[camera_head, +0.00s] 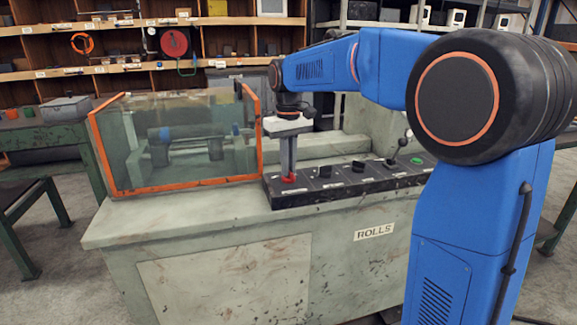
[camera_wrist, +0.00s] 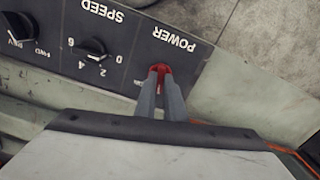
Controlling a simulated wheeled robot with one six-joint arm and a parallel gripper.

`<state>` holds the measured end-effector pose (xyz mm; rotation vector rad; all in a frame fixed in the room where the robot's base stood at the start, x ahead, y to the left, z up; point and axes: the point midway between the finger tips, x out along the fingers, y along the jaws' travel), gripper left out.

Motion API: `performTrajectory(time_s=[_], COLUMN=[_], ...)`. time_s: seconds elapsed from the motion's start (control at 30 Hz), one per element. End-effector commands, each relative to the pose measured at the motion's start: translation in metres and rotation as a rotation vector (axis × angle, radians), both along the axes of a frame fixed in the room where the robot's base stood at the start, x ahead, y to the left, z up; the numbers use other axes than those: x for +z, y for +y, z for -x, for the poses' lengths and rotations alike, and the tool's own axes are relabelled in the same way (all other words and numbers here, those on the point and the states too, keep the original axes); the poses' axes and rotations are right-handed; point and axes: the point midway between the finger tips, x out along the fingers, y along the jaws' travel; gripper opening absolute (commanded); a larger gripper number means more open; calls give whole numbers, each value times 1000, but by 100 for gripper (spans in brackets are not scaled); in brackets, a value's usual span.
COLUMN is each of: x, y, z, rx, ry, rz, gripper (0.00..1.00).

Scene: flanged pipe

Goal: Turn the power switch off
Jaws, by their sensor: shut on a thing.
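The red power switch (camera_head: 290,178) sits at the left end of the black control panel (camera_head: 325,192) on the machine. My gripper (camera_head: 288,172) points down from above, and its fingers are shut on the switch. In the wrist view the red switch (camera_wrist: 160,70) shows between and just beyond the fingertips (camera_wrist: 160,78), below the word POWER. The fingers hide most of the switch and part of its small lettering, so I cannot tell which position it is in.
A speed knob (camera_wrist: 91,48) and a direction knob (camera_wrist: 17,27) are beside the switch. A green button (camera_head: 416,160) is at the panel's right end. An orange-framed clear guard (camera_head: 180,140) stands close left of my gripper. Shelves (camera_head: 120,73) are behind.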

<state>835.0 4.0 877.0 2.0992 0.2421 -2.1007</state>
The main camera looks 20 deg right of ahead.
Motion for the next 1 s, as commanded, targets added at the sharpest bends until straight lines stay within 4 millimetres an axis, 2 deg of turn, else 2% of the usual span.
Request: performTrajectory(time_s=[0.5, 1.0], x=[1, 1], y=[0, 0], z=[0, 0], rx=[423, 570], ry=[-2, -2], rz=[0, 0], gripper=[0, 0])
